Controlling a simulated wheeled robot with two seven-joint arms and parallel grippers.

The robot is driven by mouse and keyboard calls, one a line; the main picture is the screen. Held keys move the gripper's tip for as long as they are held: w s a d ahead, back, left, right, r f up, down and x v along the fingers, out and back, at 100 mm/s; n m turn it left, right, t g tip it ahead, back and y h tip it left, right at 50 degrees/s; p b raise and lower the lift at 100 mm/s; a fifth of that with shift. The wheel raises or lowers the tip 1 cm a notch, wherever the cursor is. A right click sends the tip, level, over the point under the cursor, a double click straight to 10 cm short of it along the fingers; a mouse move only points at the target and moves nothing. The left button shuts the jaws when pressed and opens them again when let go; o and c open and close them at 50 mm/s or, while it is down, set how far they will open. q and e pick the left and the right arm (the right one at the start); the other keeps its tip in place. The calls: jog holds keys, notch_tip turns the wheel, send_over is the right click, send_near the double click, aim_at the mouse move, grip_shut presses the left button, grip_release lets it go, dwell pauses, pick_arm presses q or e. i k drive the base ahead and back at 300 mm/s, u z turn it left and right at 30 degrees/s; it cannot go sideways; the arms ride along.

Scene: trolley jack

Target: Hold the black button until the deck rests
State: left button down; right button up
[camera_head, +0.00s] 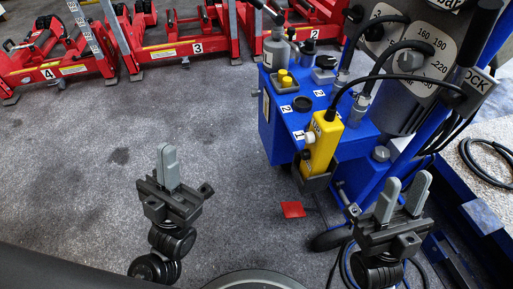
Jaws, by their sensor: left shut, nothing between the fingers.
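The black button (305,154) is on the side of a yellow hand control (323,141), below a white button (310,137). The yellow control stands at the front of a blue hydraulic unit (350,140). My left gripper (168,164) is shut and empty, raised over the floor left of the unit and well apart from the button. My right gripper (404,194) is open and empty, low at the right in front of the unit. I cannot tell which part is the deck.
Red jacks numbered 4 (58,68) and 3 (165,48) stand along the back. A red pedal (293,209) is low in front of the unit. Black hoses (392,75) run over the unit. The grey floor (90,180) at left is clear.

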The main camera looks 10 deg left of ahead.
aim_at(305, 153)
jog(key=u, duration=1.7)
jog(key=k, duration=1)
jog(key=z, duration=2.15)
